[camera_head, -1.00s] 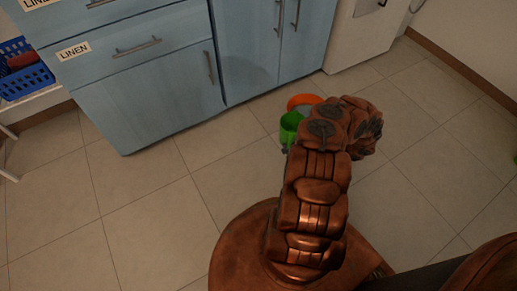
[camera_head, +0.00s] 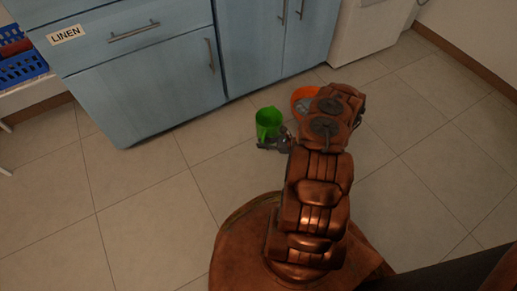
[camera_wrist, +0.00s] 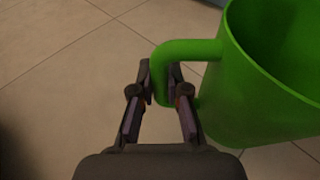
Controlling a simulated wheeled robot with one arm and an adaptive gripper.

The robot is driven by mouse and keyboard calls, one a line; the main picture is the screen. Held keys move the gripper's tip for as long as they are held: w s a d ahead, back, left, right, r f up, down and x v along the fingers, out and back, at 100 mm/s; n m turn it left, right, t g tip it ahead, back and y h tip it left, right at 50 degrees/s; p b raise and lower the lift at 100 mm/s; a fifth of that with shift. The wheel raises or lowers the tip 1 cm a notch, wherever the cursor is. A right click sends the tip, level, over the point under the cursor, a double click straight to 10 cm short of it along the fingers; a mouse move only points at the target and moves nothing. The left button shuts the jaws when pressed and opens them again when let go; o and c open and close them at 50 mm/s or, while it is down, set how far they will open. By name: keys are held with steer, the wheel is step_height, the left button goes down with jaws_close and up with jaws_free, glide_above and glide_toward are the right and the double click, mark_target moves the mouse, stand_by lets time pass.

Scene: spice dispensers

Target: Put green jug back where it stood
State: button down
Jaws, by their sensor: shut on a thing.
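The green jug (camera_head: 268,122) shows in the head view, in front of the blue cabinets and left of my arm. In the wrist view the green jug (camera_wrist: 262,85) fills the right side, with its handle at its left. My gripper (camera_wrist: 162,85) is shut on the jug's handle; the fingers lie on either side of the handle's lower part. In the head view my gripper (camera_head: 276,142) is a dark shape at the jug's lower side. The jug looks upright; I cannot tell how high its base is above the floor.
An orange container (camera_head: 303,99) with something greyish inside is behind my arm, right of the jug. Blue cabinets (camera_head: 150,97) line the back, one drawer labelled LINEN. A blue basket (camera_head: 22,67) is at far left. The tiled floor (camera_head: 130,190) at left is clear.

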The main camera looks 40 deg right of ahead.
steer(key=shift+w+a+f+b, duration=0.2)
steer(key=shift+w+f+b, duration=0.15)
steer(key=shift+f, duration=0.25)
steer(key=shift+w+a+f+b, duration=0.25)
steer(key=shift+f+b, duration=0.15)
steer(key=shift+f, duration=0.25)
steer(key=shift+w+a+f+b, duration=0.2)
steer(key=shift+w+f+b, duration=0.15)
steer(key=shift+f, duration=0.35)
steer(key=c, duration=1.2)
jaws_free()
